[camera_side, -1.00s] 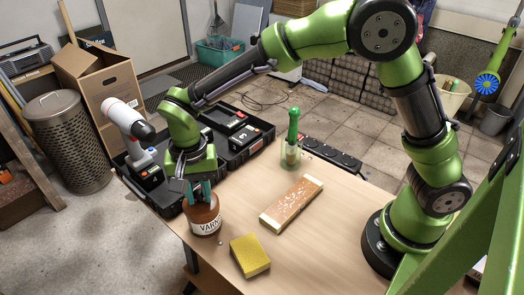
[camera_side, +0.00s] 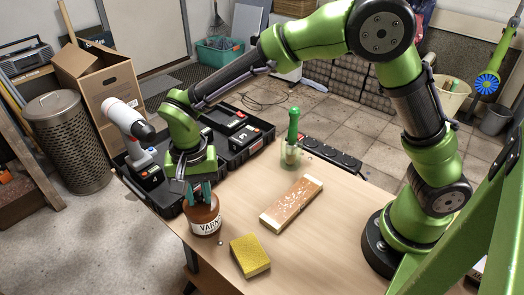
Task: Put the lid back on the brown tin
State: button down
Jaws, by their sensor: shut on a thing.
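The brown tin (camera_side: 204,221), with a white label reading "VARN", stands upright near the table's front left edge. My gripper (camera_side: 200,195) points down right over the top of the tin, its teal fingers at the tin's mouth. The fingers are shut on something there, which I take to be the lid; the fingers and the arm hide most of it. I cannot tell whether the lid is seated on the tin.
A yellow sponge (camera_side: 250,256) lies close to the tin's right. A sanded wooden block (camera_side: 292,204) lies mid-table. A glass jar with a green-handled brush (camera_side: 292,150) stands behind it. A black tool case (camera_side: 225,140) with a drill (camera_side: 135,135) is at the back left.

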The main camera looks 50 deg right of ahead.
jog(key=c, duration=0.8)
grip_release()
jog(key=shift+c, duration=0.2)
jog(key=shift+o, duration=0.3)
jog(key=o, duration=0.4)
jog(key=shift+r, duration=0.15)
jog(key=shift+r, duration=3.4)
grip_shut()
